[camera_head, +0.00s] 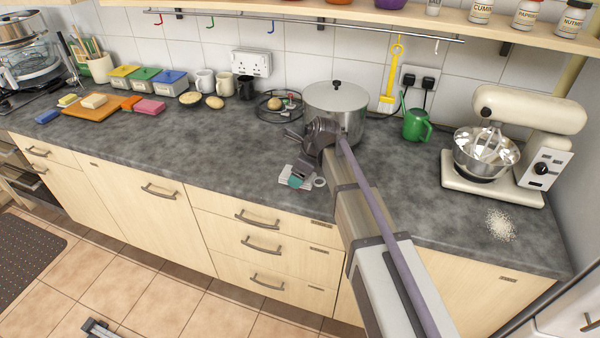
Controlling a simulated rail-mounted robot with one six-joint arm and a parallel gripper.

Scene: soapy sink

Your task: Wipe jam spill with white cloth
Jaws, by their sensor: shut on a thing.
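My gripper (298,174) is low over the worktop near its front edge, in front of the large steel pot. It is shut on a small white cloth (286,183), which shows at the fingertips next to a teal patch. The gripper and wrist cover part of the cloth, and I cannot tell whether it lies flat on the worktop. No jam spill can be made out; the area under the gripper and cloth is hidden.
The steel pot (335,108) stands close behind my gripper. A small white ring (320,182) lies just right of the cloth. A green jug (416,125), a stand mixer (520,130) and a pale crumbly pile (500,224) are at right.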

